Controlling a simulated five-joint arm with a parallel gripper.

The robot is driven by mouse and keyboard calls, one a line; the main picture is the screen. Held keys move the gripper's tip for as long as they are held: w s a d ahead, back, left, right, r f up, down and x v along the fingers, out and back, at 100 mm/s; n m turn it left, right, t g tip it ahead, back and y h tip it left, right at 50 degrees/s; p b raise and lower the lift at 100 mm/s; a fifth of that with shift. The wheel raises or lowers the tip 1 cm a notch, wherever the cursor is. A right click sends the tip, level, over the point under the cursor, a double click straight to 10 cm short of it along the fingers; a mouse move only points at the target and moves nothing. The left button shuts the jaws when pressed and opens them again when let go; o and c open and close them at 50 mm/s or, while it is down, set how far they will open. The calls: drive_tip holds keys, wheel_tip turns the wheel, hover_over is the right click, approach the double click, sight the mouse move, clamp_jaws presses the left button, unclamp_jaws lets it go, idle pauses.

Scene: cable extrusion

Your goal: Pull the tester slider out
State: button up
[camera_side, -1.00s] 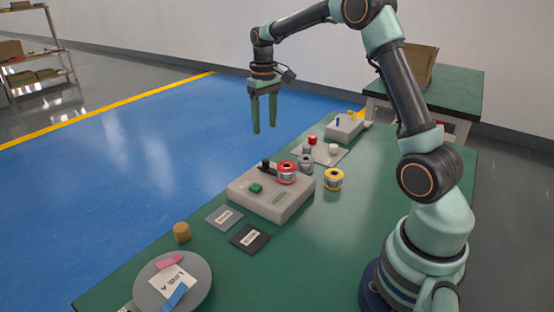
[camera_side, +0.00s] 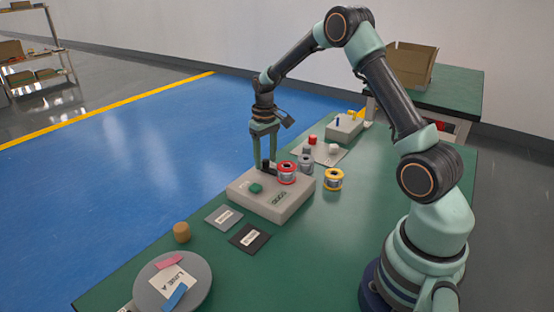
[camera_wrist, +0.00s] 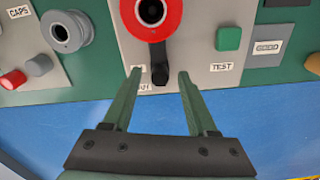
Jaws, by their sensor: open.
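The tester is a light grey box (camera_side: 262,203) on the green table, with a green button (camera_side: 255,188) that also shows beside a TEST label in the wrist view (camera_wrist: 229,38). A red-flanged spool (camera_side: 286,174) sits on the box; in the wrist view it is at the top (camera_wrist: 150,12). The tester slider, a black bar with a rounded end (camera_wrist: 160,72), sticks out from the spool's near side. My gripper (camera_wrist: 160,74) is open, its fingertips on either side of the slider's end, with gaps to both. In the side view my gripper (camera_side: 264,165) stands low over the box's back edge.
A grey spool (camera_side: 305,164) and a yellow spool (camera_side: 333,179) stand beside the tester. A cap plate (camera_side: 325,156) lies behind. Two label cards (camera_side: 223,217) and a round LINE A disc (camera_side: 200,285) lie in front. The table's right part is clear.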

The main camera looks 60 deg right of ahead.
clamp_jaws()
drive_tip(key=shift+w, duration=0.1)
idle(1.2)
